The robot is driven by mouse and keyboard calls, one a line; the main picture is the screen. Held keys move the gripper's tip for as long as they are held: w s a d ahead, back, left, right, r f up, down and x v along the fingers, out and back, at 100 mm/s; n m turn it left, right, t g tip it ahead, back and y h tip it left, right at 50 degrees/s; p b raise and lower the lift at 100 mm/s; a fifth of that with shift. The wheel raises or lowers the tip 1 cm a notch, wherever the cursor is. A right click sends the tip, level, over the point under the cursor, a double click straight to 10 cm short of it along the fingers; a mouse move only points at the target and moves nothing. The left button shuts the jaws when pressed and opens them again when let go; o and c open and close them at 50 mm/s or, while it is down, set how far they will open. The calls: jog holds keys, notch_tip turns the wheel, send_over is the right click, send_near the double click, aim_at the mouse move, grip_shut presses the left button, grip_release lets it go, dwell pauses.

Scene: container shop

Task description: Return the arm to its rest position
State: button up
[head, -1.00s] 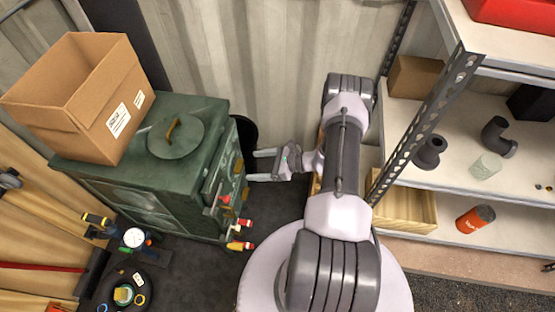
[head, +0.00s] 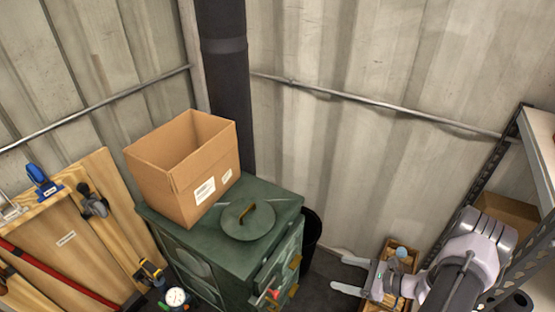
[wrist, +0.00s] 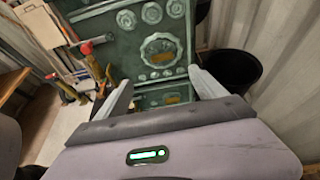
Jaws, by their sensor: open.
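My gripper (head: 347,275) is at the lower right of the head view, to the right of the green cabinet and apart from it. Its two pale fingers are spread, with nothing between them. In the wrist view my gripper (wrist: 165,88) points toward the green cabinet's decorated front (wrist: 145,45), which stands beyond the fingertips. My arm comes in from the lower right corner of the head view; most of it is out of the frame.
The green cabinet (head: 185,238) bears an open cardboard box (head: 165,180) and a round lid (head: 240,228). A black bin (wrist: 232,75) stands beside it. A metal shelf upright (head: 487,175) is close to my arm at right. Clamps hang on wooden boards (head: 75,240) at left.

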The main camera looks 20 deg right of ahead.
jog(key=w+a+r+n+g, duration=0.15)
jog(key=a+r+n, duration=0.3)
jog(key=r, duration=0.45)
jog(key=w+a+r+n+g+h, duration=0.1)
jog(key=a+r+n+g, duration=0.3)
jog(key=r, duration=0.4)
jog(key=w+a+r+n+g, duration=0.2)
jog(key=a+r+n, duration=0.3)
jog(key=r, duration=0.4)
jog(key=s+a+r+n+t+h, duration=0.3)
jog(key=s+a+r+n+h, duration=0.2)
jog(key=s+a+r+n, duration=0.5)
jog(key=s+a+r, duration=0.4)
jog(key=s+r, duration=0.1)
jog(key=shift+s+a+h, duration=0.15)
jog(key=shift+s+h, duration=0.05)
jog(key=shift+h, duration=0.1)
